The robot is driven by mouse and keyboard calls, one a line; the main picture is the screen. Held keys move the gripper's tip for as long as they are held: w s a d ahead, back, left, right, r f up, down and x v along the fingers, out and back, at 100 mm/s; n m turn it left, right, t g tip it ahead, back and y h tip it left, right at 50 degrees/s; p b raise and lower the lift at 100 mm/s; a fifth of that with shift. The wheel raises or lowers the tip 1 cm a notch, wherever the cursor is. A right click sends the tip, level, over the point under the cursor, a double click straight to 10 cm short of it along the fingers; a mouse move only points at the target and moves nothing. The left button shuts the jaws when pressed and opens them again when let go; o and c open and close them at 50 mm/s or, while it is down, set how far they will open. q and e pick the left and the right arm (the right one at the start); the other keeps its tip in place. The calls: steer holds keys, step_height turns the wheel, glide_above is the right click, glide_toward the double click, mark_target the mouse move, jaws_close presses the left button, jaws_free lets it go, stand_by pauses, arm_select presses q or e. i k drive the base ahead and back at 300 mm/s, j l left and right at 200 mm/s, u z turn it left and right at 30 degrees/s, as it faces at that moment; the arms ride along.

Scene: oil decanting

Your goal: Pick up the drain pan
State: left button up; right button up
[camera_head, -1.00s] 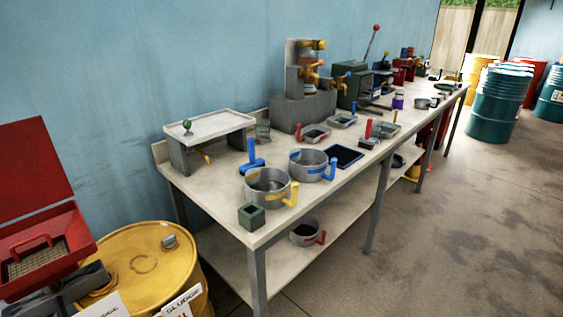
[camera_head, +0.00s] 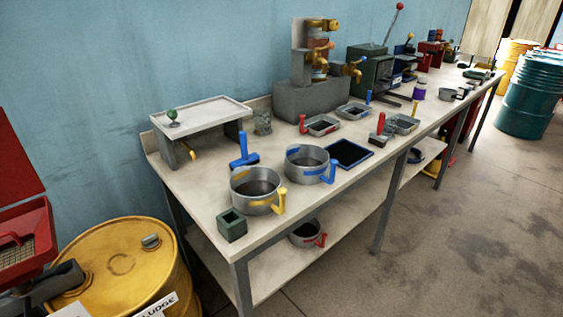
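Several grey pans stand on a long workbench (camera_head: 262,241), and I cannot tell which is the drain pan. A round pan with a yellow handle (camera_head: 256,204) is near the front edge at the near end. A round pan with a blue handle (camera_head: 306,177) sits just beyond it. Small rectangular pans with a red handle (camera_head: 322,131), a blue handle (camera_head: 354,115) and a yellow handle (camera_head: 402,129) stand further along. A round pan with a red handle (camera_head: 302,241) is on the lower shelf. Neither of my grippers is in view.
A green square cup (camera_head: 231,228), a blue-handled tool (camera_head: 244,161) and a blue-rimmed dark tray (camera_head: 349,154) sit near the pans. A yellow drum (camera_head: 125,238) stands left of the bench, by a red lidded box (camera_head: 17,250). The floor (camera_head: 450,230) right of the bench is open.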

mark_target(305, 164)
steer(key=i+l+u, duration=0.15)
steer(key=l+u, duration=0.2)
steer(key=i+l+u, duration=0.15)
steer(key=l+u, duration=0.2)
